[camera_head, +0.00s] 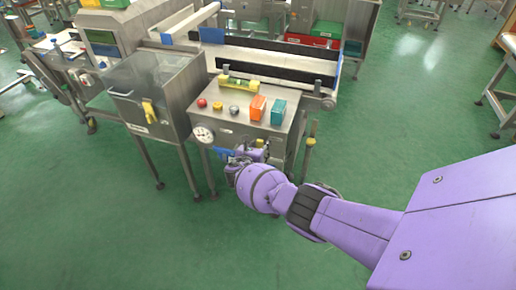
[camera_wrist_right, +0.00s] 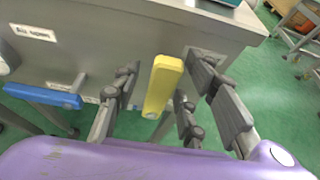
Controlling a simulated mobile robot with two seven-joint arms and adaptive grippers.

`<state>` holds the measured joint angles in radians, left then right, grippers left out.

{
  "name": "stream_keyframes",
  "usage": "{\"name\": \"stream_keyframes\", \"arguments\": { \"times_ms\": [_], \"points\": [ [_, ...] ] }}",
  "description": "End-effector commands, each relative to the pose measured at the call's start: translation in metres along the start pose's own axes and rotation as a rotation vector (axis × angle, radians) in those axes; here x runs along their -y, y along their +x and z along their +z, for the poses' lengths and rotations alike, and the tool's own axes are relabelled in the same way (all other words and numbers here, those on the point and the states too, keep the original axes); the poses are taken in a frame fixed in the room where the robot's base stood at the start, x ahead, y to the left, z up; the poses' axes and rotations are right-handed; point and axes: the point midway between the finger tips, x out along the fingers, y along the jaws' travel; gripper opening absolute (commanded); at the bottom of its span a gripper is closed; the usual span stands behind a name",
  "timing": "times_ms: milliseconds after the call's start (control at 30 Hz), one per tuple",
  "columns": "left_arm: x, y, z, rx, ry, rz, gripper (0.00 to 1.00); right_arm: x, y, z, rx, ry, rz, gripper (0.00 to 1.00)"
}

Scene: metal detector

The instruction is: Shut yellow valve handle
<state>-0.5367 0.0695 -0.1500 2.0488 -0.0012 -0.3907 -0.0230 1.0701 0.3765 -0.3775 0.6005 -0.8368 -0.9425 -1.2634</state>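The yellow valve handle (camera_wrist_right: 163,85) is a flat bar on the front of a steel cabinet in the right wrist view, slightly tilted. In the head view a small part of it (camera_head: 260,143) shows beside my right gripper (camera_head: 246,158). In the right wrist view the dark fingers of my right gripper (camera_wrist_right: 166,72) are spread, with the handle between them. A gap shows on the left side of the handle; contact on the right side is unclear. My left gripper is not in view.
A blue handle (camera_wrist_right: 42,95) sits left of the yellow one on the steel cabinet (camera_wrist_right: 100,45). A round gauge (camera_head: 204,134) is on the cabinet front. Green floor (camera_head: 330,185) is open right of the cabinet.

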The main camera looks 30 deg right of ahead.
Motion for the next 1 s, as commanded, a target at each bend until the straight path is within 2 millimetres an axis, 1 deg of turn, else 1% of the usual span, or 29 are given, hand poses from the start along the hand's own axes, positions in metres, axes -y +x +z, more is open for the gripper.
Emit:
{"name": "stream_keyframes", "arguments": {
  "times_ms": [133, 267, 467, 700, 800, 900, 1000],
  "points": [
    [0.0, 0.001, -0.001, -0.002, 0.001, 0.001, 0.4, 0.0, -0.005, -0.001, 0.0, 0.001, 0.001, 0.39],
    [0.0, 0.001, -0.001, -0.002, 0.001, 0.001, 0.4, 0.0, -0.017, -0.001, 0.0, 0.002, 0.003, 0.39],
    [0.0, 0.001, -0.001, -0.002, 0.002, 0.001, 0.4, 0.0, -0.047, -0.001, -0.001, 0.002, 0.004, 0.39],
    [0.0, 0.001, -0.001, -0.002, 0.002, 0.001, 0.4, 0.0, -0.09, -0.001, -0.002, 0.002, 0.003, 0.39],
    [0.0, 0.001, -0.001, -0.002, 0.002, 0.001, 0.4, -0.001, -0.104, -0.001, -0.002, 0.002, 0.003, 0.39],
    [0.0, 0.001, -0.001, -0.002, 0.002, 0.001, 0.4, -0.001, -0.114, 0.0, -0.001, 0.001, 0.002, 0.39],
    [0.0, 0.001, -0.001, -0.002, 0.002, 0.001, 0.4, -0.001, -0.119, 0.0, -0.001, 0.001, 0.002, 0.39]
  ]
}}
